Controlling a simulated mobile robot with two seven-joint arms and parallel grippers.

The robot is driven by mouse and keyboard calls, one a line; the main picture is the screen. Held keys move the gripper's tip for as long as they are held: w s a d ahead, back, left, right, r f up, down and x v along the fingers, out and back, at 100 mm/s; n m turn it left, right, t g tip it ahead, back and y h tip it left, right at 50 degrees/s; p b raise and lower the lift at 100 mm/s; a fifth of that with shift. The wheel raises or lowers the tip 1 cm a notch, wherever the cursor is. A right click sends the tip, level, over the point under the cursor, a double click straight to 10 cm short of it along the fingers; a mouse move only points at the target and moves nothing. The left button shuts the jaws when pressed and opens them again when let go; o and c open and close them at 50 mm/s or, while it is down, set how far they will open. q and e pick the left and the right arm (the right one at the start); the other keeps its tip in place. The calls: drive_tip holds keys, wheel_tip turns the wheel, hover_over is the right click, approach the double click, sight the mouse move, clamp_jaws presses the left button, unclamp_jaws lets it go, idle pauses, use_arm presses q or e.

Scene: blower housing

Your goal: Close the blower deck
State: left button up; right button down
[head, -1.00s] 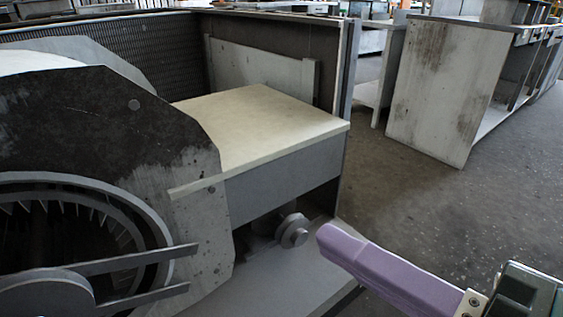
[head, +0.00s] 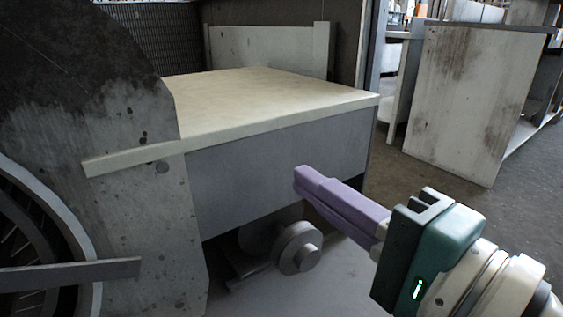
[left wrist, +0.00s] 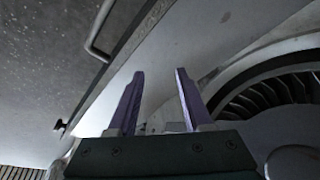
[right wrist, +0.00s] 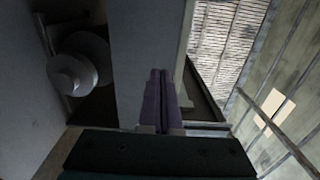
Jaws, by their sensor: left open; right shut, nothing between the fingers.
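The blower deck appears to be the cream flat panel (head: 270,95) on top of a grey box front (head: 260,180); it lies about level, with a narrow strip reaching left over the blower housing (head: 150,215). My right gripper (head: 299,178) is shut and empty, with its purple fingertips in front of the grey box front, below the cream panel's edge. In the right wrist view the shut fingers (right wrist: 161,75) point along a grey panel (right wrist: 145,40); contact cannot be told. My left gripper (left wrist: 158,75) is open and empty, near the blower wheel (left wrist: 275,95); the head view does not show it.
A round grey pulley (head: 297,248) sits in the opening under the box front, left of and below my right fingers. A stained cabinet (head: 470,95) stands at the right.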

sight(268, 156)
use_arm(q)
drive_tip(key=shift+f+b, duration=0.65)
drive_tip(key=shift+f, duration=0.2)
use_arm(e)
drive_tip(key=x, duration=0.5)
